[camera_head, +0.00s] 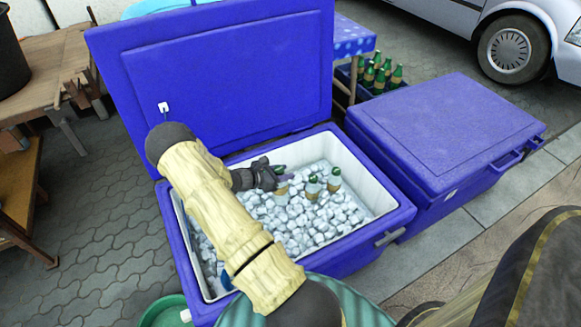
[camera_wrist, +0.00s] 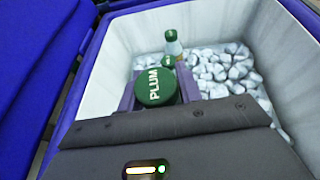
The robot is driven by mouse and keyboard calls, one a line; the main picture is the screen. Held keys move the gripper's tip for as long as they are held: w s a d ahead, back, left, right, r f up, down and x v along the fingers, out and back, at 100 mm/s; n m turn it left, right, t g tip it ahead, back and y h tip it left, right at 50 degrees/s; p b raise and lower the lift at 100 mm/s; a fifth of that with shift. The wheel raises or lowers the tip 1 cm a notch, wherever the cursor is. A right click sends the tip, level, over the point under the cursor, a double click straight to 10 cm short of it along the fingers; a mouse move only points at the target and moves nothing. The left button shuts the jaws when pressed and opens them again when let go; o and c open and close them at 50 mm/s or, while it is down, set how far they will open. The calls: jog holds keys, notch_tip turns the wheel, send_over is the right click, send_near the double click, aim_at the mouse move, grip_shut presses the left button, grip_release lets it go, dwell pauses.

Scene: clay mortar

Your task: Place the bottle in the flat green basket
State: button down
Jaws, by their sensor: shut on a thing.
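My gripper (camera_head: 277,173) reaches into the open blue cooler (camera_head: 386,219) and is shut on a bottle (camera_head: 282,190). In the wrist view the bottle's green cap, marked PLUM (camera_wrist: 155,87), sits between the two purple fingers. The bottle looks roughly upright, close above or in the ice; its lower end is not clear. A green round container (camera_head: 163,314), perhaps the flat green basket, is at the lower left, cut off by the picture edge and partly hidden by the cooler. Its inside barely shows.
Two other green-capped bottles (camera_head: 313,187) (camera_head: 334,180) stand in the ice to the right. The raised lid (camera_head: 220,75) stands behind. A closed blue cooler (camera_head: 445,130) is at right, a wooden table (camera_head: 50,70) at left.

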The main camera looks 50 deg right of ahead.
jog(key=a+r+n+t+y+p, duration=0.1)
jog(key=a+r+n+t+p, duration=0.4)
jog(key=a+r+p, duration=1)
jog(key=a+r+n+t+y+p, duration=0.1)
jog(key=a+r+n+t+p, duration=0.4)
jog(key=a+r+p, duration=1)
jog(key=a+t+p, duration=0.1)
jog(key=a+p, duration=0.2)
jog(key=a, duration=0.1)
jog(key=shift+a+y+p, duration=0.2)
jog(key=shift+y+p, duration=0.15)
jog(key=shift+y, duration=0.05)
